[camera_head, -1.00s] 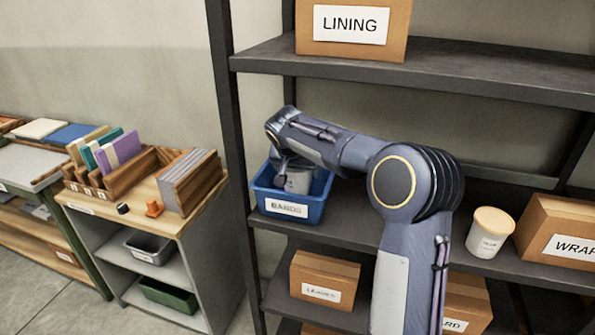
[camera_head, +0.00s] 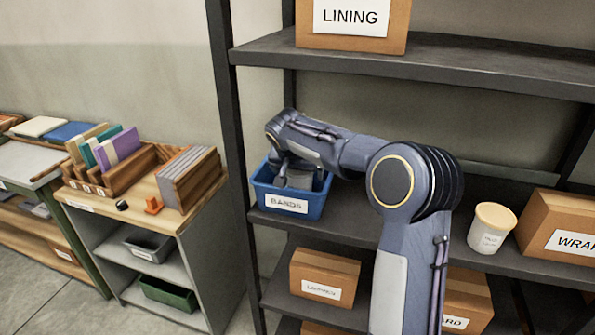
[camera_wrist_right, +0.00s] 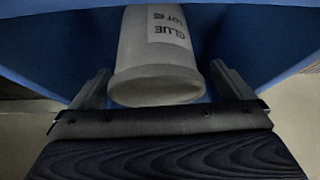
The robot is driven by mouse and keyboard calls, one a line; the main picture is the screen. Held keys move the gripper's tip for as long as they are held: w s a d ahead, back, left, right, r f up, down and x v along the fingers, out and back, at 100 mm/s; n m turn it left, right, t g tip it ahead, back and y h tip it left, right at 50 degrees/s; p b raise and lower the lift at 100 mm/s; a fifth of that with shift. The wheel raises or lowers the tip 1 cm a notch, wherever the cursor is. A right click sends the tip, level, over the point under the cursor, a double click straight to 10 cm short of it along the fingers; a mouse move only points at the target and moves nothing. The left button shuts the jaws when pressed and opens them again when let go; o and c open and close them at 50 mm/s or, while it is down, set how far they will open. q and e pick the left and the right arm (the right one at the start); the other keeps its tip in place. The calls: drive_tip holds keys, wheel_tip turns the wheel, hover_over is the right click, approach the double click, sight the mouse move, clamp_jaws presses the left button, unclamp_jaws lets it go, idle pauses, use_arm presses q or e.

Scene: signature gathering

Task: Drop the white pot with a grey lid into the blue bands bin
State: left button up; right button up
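The white pot with a grey lid (camera_wrist_right: 158,50) shows in the right wrist view, its lid towards my gripper and a "GLUE LOT" label on its side. Blue bin walls surround it. My right gripper (camera_wrist_right: 160,85) has its fingers spread to either side of the pot, with narrow gaps beside the lid. The blue bands bin (camera_head: 287,205) stands on the middle shelf at its left end in the head view. My right gripper (camera_head: 290,172) reaches down into it, and the pot is hard to make out there. My left gripper is out of view.
A white pot with a tan lid (camera_head: 491,228) and a WRAP box (camera_head: 565,235) stand farther right on the same shelf. The upper shelf (camera_head: 450,65) with the LINING box (camera_head: 352,20) is above my arm. A dark upright (camera_head: 232,140) stands left of the bin.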

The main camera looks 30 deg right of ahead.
drive_tip(key=shift+r, duration=0.15)
drive_tip(key=shift+a+r+p, duration=0.1)
drive_tip(key=shift+r+p, duration=0.55)
drive_tip(key=shift+r, duration=0.15)
drive_tip(key=v, duration=1.1)
drive_tip(key=s+a+f+n+y, duration=0.2)
drive_tip(key=s+a+f, duration=0.2)
drive_tip(key=s, duration=0.6)
drive_tip(key=s+a+f+n+y, duration=0.2)
drive_tip(key=s+a+f, duration=0.3)
drive_tip(key=s, duration=0.6)
drive_tip(key=s+a+f+n+y, duration=0.3)
drive_tip(key=s+a+f+y, duration=0.1)
drive_tip(key=s, duration=0.7)
wheel_tip(320, 180, down, 2)
drive_tip(key=shift+a+t+b, duration=0.4)
drive_tip(key=shift+a, duration=0.35)
